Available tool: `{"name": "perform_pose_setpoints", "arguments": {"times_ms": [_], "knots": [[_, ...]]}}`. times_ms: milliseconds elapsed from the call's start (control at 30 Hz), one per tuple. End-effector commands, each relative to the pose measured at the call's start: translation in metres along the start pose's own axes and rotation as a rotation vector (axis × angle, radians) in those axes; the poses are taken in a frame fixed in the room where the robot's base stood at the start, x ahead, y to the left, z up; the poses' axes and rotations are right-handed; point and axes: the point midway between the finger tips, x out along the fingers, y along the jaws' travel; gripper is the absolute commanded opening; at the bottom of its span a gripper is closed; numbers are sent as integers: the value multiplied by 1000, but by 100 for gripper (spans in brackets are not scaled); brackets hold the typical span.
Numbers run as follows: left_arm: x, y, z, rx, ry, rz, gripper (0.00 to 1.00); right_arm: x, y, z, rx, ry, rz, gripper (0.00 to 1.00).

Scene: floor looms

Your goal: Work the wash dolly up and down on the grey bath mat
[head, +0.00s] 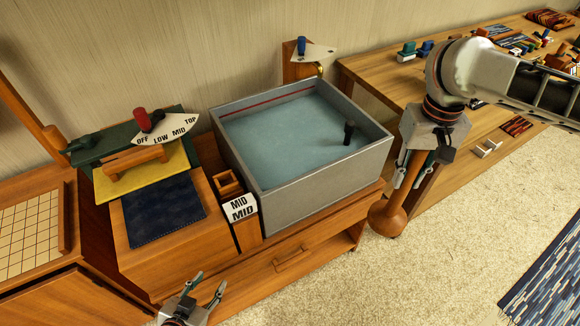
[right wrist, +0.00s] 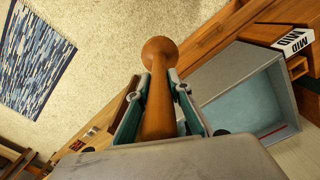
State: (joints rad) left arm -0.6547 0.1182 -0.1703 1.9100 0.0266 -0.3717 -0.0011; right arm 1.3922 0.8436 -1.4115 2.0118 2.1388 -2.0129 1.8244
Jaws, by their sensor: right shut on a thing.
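The wooden wash dolly (head: 388,216) hangs upright in my right gripper (head: 409,182), to the right of the grey bath. In the right wrist view its shaft (right wrist: 158,105) lies between the fingers, with a rounded wider end beyond them. The grey bath (head: 325,182) is a square tub of blue-grey water (head: 280,140), and it also shows in the right wrist view (right wrist: 232,95). I cannot make out a separate mat in the water. My left gripper (head: 209,283) is open and empty, low in front of the wooden bench.
A dark peg (head: 348,132) stands in the bath's right part. Left of the bath are a navy cloth (head: 163,210), a yellow cloth (head: 110,185) and a dial with a red knob (head: 142,120). A cluttered table (head: 375,77) stands behind my right arm. Carpet in front is open.

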Motion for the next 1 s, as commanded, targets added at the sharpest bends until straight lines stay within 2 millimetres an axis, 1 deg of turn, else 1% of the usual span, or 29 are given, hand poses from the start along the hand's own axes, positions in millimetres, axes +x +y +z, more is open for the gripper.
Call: {"name": "perform_pose_setpoints", "arguments": {"times_ms": [367, 467, 833, 1000], "knots": [[0, 4, -1, -6, 1, 4, 40, -1, 0, 0, 0, 1, -1, 0], [0, 4, -1, -6, 1, 4, 40, -4, 0, -1, 0, 2, -1, 0], [0, -1, 1, 7, -2, 2, 40, -43, 0, -1, 0, 5, -1, 0], [0, -2, 2, 10, -2, 1, 40, -55, 0, -1, 0, 3, 0, 0]]}}
